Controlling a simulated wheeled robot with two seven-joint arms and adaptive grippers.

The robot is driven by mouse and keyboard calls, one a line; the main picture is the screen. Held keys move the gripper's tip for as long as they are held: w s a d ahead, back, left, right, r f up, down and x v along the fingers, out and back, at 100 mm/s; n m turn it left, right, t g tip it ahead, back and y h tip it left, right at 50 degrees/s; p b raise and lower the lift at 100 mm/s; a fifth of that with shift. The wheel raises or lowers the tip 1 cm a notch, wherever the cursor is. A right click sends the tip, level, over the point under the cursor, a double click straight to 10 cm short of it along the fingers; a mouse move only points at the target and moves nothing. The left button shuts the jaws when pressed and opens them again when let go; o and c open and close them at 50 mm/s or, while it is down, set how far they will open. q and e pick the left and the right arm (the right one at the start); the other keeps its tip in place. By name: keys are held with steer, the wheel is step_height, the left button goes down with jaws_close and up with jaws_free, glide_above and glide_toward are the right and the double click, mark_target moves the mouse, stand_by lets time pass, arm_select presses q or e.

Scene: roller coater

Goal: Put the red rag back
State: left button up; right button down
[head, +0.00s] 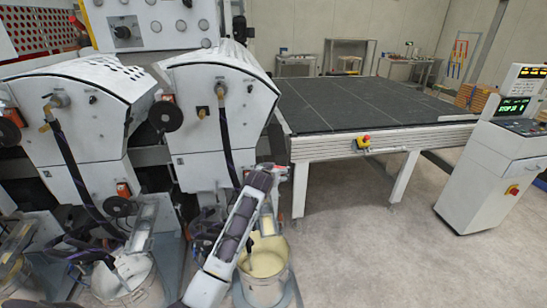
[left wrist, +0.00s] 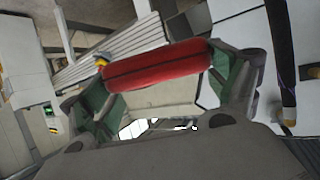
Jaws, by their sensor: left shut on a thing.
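The red rag (left wrist: 158,66) shows in the left wrist view as a rounded red roll with a dark line along it. It spans the space between the two fingers of my left gripper (left wrist: 165,76), which is shut on it. In the head view, my left arm reaches up from the bottom, and its gripper (head: 272,173) is beside the right end of the coater. Only a small red patch of the rag (head: 281,168) shows there; the rest is hidden. My right gripper is in neither view.
White coater heads (head: 217,115) with hoses stand at the left. A bucket of cream liquid (head: 265,280) stands below my left arm, and another bucket (head: 130,285) is further left. A dark-topped conveyor (head: 370,105) and control console (head: 490,165) are right. Floor between them is clear.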

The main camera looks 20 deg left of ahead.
arm_select(q)
steer(key=s+d+f, duration=0.2)
steer(key=s+f, duration=0.4)
steer(key=s, duration=0.3)
steer(key=s+d+f+m+h, duration=0.1)
steer(key=s+d+f, duration=0.2)
steer(key=s+f, duration=0.3)
steer(key=s+d+f+h+b, duration=0.1)
steer(key=s+d+f, duration=0.1)
steer(key=s+f, duration=0.5)
steer(key=shift+s+d+m, duration=0.25)
steer(key=shift+s+m, duration=0.15)
steer(key=shift+s, duration=2.85)
steer(key=shift+d, duration=0.1)
